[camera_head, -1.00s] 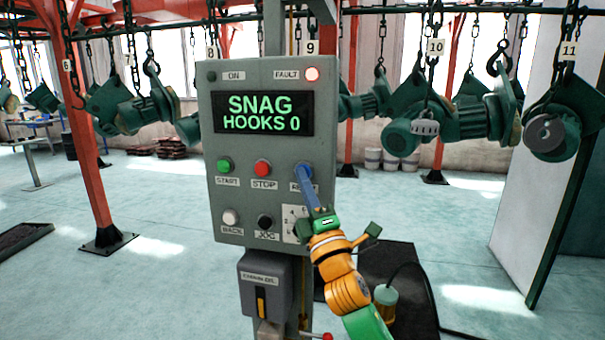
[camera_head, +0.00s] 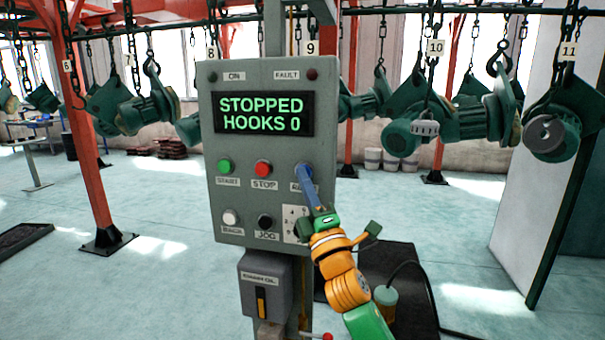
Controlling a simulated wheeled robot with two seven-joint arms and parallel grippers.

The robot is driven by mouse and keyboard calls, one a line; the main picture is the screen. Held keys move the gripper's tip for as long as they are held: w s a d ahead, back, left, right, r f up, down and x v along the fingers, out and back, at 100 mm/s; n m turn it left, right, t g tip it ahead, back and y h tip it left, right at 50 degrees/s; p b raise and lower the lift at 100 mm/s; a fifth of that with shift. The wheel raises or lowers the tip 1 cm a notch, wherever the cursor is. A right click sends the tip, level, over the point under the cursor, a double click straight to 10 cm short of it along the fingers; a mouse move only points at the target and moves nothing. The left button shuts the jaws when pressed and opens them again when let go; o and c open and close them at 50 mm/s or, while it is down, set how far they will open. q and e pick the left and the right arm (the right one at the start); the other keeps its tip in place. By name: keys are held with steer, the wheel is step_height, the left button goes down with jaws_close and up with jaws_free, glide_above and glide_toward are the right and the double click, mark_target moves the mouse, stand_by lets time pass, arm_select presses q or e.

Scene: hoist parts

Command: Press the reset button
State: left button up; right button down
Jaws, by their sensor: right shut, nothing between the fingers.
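The grey control panel (camera_head: 285,130) stands upright in the middle, with its green-lettered display (camera_head: 262,114) reading "STOPPED HOOKS 0". The reset button is at the right end of the button row, above a label starting with "R"; my gripper covers most or all of it. My right gripper (camera_head: 305,173) comes up from the lower right, shut and empty, its slim blue fingers pointing at the button place. The tips appear to be against it, but exact contact is hidden. The fault light (camera_head: 312,75) is dark. My left gripper is not in view.
Beside the reset place are a red stop button (camera_head: 263,168) and a green start button (camera_head: 224,166). White and black knobs sit below. A grey box (camera_head: 264,284) hangs under the panel. Green hoists (camera_head: 400,136) hang from chains behind.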

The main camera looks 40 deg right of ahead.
steer(key=shift+s+a, duration=0.5)
steer(key=shift+a, duration=0.1)
steer(key=s+a, duration=0.1)
steer(key=s+a+p, duration=0.1)
steer(key=s+a, duration=0.1)
steer(key=shift+s+a, duration=0.1)
steer(key=shift+a, duration=0.2)
steer(key=shift+f, duration=0.1)
stand_by(0.4)
